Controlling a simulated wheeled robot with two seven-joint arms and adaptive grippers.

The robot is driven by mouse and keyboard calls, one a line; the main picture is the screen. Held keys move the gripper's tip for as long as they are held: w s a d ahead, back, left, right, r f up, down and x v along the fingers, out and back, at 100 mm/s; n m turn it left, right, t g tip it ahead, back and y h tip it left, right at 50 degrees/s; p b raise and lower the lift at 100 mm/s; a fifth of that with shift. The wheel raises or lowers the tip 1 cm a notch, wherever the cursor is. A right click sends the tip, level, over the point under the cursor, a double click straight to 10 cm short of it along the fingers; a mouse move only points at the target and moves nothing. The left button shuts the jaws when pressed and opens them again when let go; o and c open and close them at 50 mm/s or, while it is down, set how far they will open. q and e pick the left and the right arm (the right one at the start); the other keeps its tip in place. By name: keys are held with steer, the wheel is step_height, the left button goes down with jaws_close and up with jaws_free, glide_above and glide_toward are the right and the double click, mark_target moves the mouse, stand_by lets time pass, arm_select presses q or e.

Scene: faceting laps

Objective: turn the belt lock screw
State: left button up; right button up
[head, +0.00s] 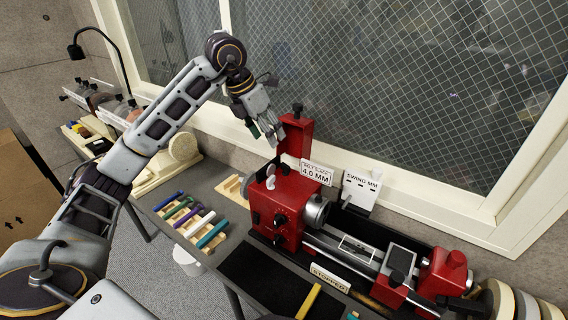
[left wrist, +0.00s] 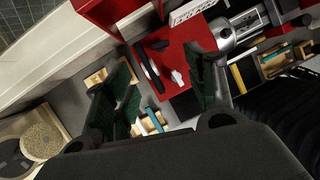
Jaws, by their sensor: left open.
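A red lathe headstock (head: 290,196) stands on the bench, with its red belt cover (head: 297,137) raised behind it. A small white wing-shaped screw (head: 270,181), seemingly the belt lock screw, is on the headstock's left part. It also shows in the left wrist view (left wrist: 178,78), beside a dark bar (left wrist: 150,68). My left gripper (head: 266,130) is above and behind the headstock, beside the raised cover, apart from the screw. In the left wrist view its green-padded fingers (left wrist: 160,95) are spread with nothing held, and the screw shows between them. My right gripper is not seen.
A sign reading "4.0 MM" (head: 315,174) and a "SWING MM" sign (head: 360,187) stand behind the lathe. A sign reading "STOPPED" (head: 330,278) is in front. Coloured sticks (head: 212,234) lie in a wooden rack at left. A meshed window (head: 400,80) closes off the back.

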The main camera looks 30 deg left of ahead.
mark_target(284, 165)
arm_select(q)
steer(key=shift+x, duration=6.95)
steer(key=shift+c, duration=0.4)
steer(key=c, duration=0.9)
